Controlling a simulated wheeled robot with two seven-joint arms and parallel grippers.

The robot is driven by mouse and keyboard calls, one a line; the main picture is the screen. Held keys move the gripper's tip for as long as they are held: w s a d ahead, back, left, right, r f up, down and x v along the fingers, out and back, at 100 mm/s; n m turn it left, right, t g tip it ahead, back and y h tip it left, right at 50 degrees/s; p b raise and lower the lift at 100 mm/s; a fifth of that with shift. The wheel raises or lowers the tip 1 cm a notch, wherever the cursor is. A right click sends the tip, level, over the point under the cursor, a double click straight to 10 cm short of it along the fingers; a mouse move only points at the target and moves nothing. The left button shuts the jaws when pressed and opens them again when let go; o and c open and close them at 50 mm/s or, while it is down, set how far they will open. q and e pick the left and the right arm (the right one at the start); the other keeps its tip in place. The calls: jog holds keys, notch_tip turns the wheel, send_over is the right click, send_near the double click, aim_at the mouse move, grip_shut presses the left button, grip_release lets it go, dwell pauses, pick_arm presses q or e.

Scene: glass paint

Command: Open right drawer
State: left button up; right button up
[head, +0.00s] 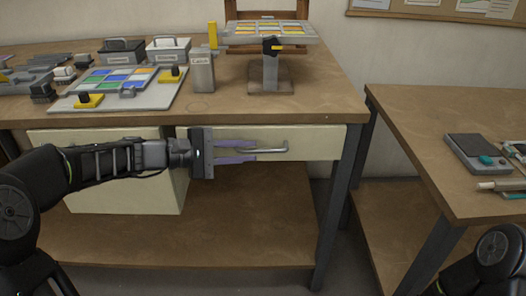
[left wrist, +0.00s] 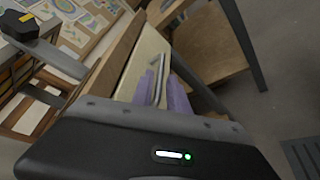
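The right drawer (head: 320,143) has a cream front under the workbench top, and it appears closed. Its grey bar handle (head: 275,150) runs sideways across the front. My left gripper (head: 256,150) reaches in from the left, with its two purple fingers apart, one above the other, at the handle's left end. In the left wrist view the handle (left wrist: 156,84) lies between the open fingers (left wrist: 162,88). I cannot tell whether the fingers touch it. Only part of my right arm shows at the lower right of the head view; its gripper is out of view.
The workbench top (head: 330,95) holds a paint panel (head: 120,88), bins and a stand (head: 270,75). A cream cabinet (head: 110,185) is under the bench at left. A second table (head: 420,120) stands right, past a gap. The lower shelf (head: 240,230) is clear.

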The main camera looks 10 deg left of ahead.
aim_at(255, 151)
pick_arm(q)
jog(key=shift+x, duration=2.4)
jog(key=shift+c, duration=0.2)
grip_shut()
